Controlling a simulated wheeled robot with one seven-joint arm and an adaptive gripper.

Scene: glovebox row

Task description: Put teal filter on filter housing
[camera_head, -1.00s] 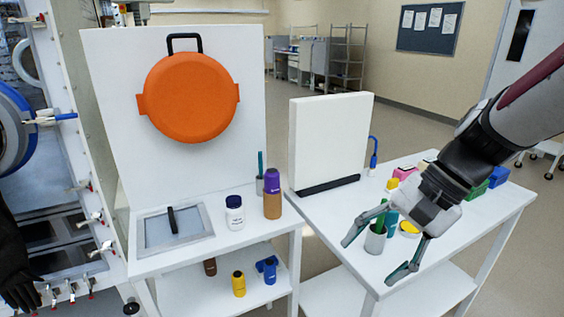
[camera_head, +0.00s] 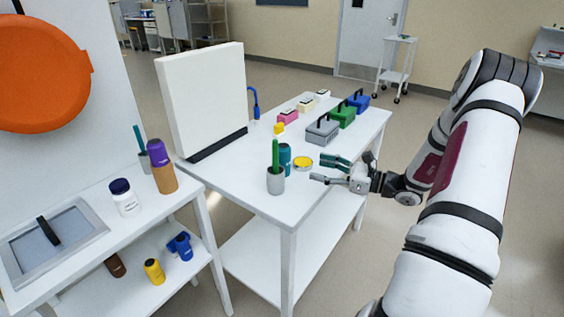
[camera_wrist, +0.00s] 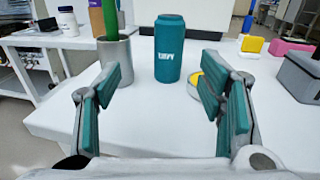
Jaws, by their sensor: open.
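A teal cylinder (camera_head: 285,158) with white lettering stands upright on the right-hand table, just behind a grey cup. It is the only teal canister I see; I cannot tell for sure that it is the filter. It also shows in the wrist view (camera_wrist: 168,50), centred between and beyond my fingers. My gripper (camera_head: 321,168) is open and empty, level and pointing left, at the table's right edge, apart from the cylinder. I cannot clearly identify the filter housing; a grey framed panel (camera_head: 90,218) with a black handle lies on the left table.
The grey cup (camera_head: 276,182) with a green item stands close to the cylinder. A yellow-topped round tin (camera_head: 303,163) sits right of it. A grey toolbox (camera_head: 322,131), green and blue boxes stand behind. A tall white panel (camera_head: 203,95) stands at the table's left.

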